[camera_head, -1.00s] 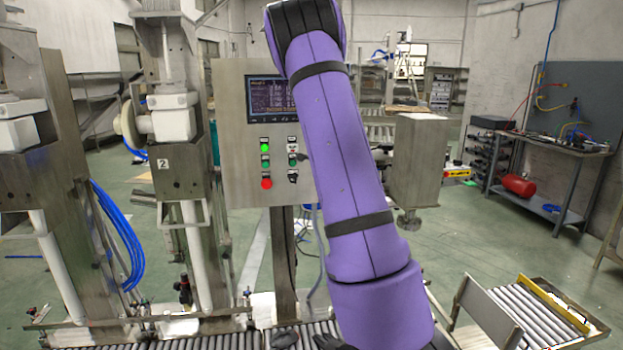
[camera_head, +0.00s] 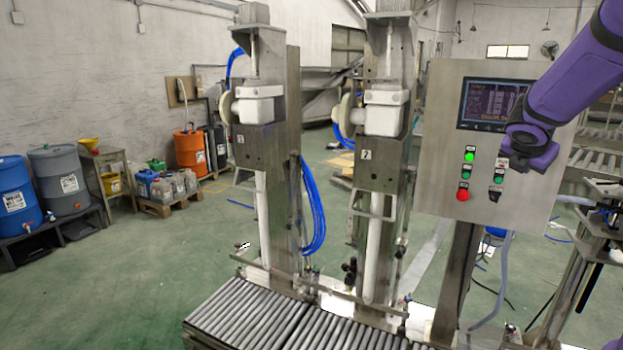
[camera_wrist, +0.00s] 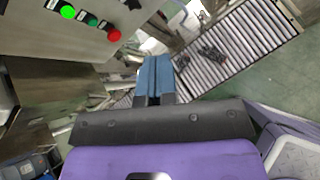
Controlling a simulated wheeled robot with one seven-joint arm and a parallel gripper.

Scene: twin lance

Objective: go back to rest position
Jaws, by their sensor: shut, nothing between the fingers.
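My gripper (camera_wrist: 153,78) shows in the wrist view, with its two blue fingers side by side and closed, nothing between them. In the head view my purple arm (camera_head: 575,80) comes in at the upper right and bends in front of the control panel (camera_head: 440,140). I cannot make out the gripper's fingers in the head view. The panel's lit green button (camera_wrist: 68,12) and red button (camera_wrist: 113,35) are at the upper left of the wrist view, apart from the fingers.
Two filling columns (camera_head: 265,140) (camera_head: 385,150) stand behind a roller conveyor (camera_head: 245,315). Rollers (camera_wrist: 240,50) also show in the wrist view. Blue (camera_head: 15,200) and grey drums (camera_head: 60,180) and an orange drum (camera_head: 190,152) stand at left. The green floor (camera_head: 150,270) at left is open.

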